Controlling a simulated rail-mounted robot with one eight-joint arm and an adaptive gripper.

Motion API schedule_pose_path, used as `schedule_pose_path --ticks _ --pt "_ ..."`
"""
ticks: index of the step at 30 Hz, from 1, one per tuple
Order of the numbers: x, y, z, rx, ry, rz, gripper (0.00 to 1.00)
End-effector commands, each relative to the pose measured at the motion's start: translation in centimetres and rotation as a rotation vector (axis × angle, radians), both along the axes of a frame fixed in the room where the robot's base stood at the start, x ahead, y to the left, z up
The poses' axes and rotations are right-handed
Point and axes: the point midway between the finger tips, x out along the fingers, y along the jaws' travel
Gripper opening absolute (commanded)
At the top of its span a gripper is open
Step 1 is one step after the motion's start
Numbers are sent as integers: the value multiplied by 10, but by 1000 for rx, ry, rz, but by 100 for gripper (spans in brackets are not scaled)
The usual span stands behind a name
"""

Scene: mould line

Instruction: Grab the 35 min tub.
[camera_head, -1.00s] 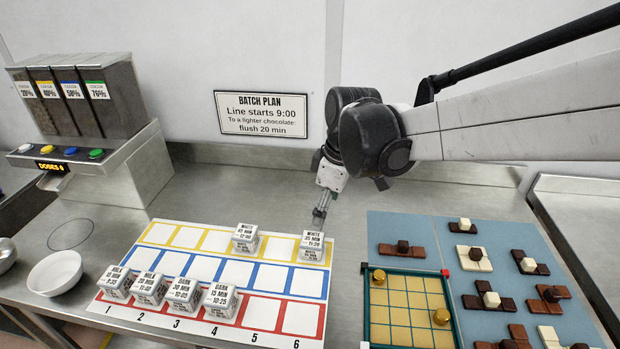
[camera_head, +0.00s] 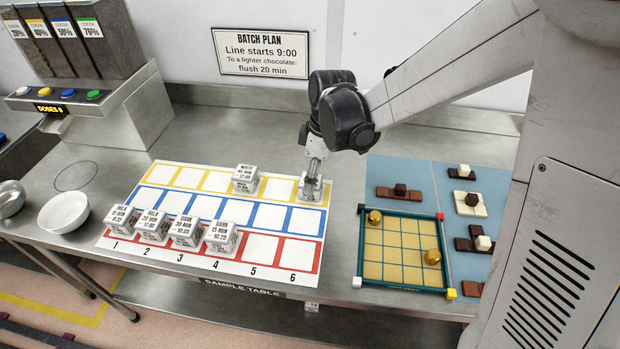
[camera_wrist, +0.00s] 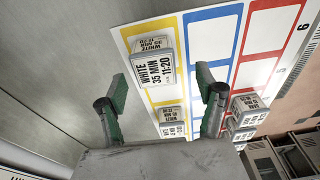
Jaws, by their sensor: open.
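The 35 min tub is a white cube with black print, marked WHITE 35 MIN 11:20 in the wrist view (camera_wrist: 155,70). It sits on the yellow row of the sample mat (camera_head: 262,247), in column 6. In the wrist view my gripper (camera_wrist: 162,82) is open, with one green-padded finger on each side of the tub. The fingers look apart from it, and I cannot tell how far down its sides they reach.
Another white tub (camera_head: 245,179) stands in the yellow row at column 4. Several tubs, such as the DARK one (camera_head: 222,237), stand in the front row, columns 1 to 4. A green-framed grid tray (camera_head: 402,252) lies right of the mat.

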Motion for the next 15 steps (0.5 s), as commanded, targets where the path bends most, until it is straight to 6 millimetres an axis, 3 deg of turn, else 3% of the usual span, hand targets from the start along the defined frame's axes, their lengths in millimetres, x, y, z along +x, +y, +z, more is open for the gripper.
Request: schedule_pose_path --ticks 5,15 --pt "2 1 -8 0 0 0 68" --pt "9 3 -45 0 0 -1 68"
